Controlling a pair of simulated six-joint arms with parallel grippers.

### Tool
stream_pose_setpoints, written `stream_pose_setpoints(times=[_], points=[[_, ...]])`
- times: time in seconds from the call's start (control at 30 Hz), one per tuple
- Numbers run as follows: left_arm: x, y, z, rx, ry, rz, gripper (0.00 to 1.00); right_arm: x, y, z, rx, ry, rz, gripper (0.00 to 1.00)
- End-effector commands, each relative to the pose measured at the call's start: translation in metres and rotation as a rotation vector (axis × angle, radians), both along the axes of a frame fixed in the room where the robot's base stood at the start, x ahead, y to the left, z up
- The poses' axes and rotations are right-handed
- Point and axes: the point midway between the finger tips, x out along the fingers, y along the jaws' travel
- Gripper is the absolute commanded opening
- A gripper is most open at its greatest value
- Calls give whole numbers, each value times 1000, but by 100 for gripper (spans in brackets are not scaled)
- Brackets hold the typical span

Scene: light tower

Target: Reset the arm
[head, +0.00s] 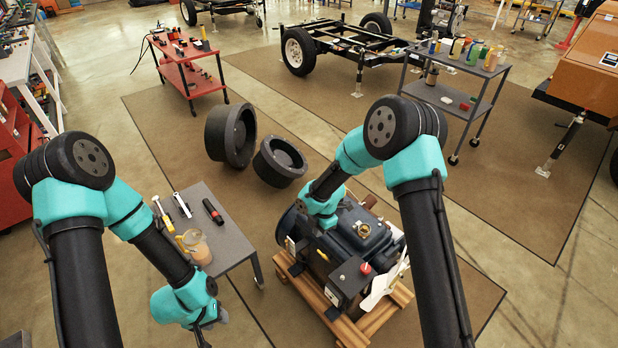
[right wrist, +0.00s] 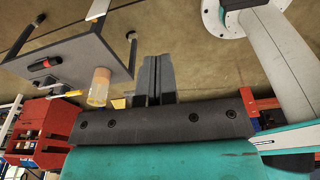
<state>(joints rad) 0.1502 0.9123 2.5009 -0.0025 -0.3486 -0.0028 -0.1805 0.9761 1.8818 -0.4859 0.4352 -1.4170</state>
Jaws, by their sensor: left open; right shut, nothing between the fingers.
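My left arm comes in from the left in the head view. Its open gripper (head: 203,337) hangs low at the bottom edge, below the small grey table, with its fingers mostly cut off by the frame. My right arm bends over the dark engine-like machine (head: 350,237) on its wooden pallet. In the right wrist view my right gripper (right wrist: 158,78) is shut and empty, its two dark fingers side by side. In the head view its fingers are hidden or too dark to tell apart from the machine.
The grey table (head: 228,238) bears a jar (head: 197,247), a red-black tool (head: 212,211) and other hand tools, close to my left forearm. A white fan (head: 383,287) is at the machine's front. Two black round parts (head: 279,160) stand behind. A grey cart (head: 455,98) stands back right.

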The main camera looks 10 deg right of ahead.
Motion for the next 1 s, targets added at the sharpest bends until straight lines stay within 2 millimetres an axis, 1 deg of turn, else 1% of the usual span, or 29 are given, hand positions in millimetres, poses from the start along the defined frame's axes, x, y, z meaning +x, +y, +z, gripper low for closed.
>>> stream_pose_setpoints(times=[0.17, 0.27, 0.37, 0.5, 0.67, 0.7, 0.9, 1.0], points=[[0, 0, 0, 0, 0, 0, 42, -6, -3, -4, 9, 11, -49, 0], [0, 0, 0, 0, 0, 0, 42, -20, -11, -12, 30, 35, -164, 0], [0, 0, 0, 0, 0, 0, 42, -42, -21, -23, 59, 76, -356, 0], [0, 0, 0, 0, 0, 0, 42, -81, -40, -39, 101, 154, -715, 0], [0, 0, 0, 0, 0, 0, 42, -129, -62, -51, 128, 251, -1146, 0], [0, 0, 0, 0, 0, 0, 42, -141, -68, -53, 132, 275, -1255, 0], [0, 0, 0, 0, 0, 0, 42, -200, -96, -57, 132, 382, -1786, 0], [0, 0, 0, 0, 0, 0, 42, -223, -107, -56, 127, 417, -1991, 0]])
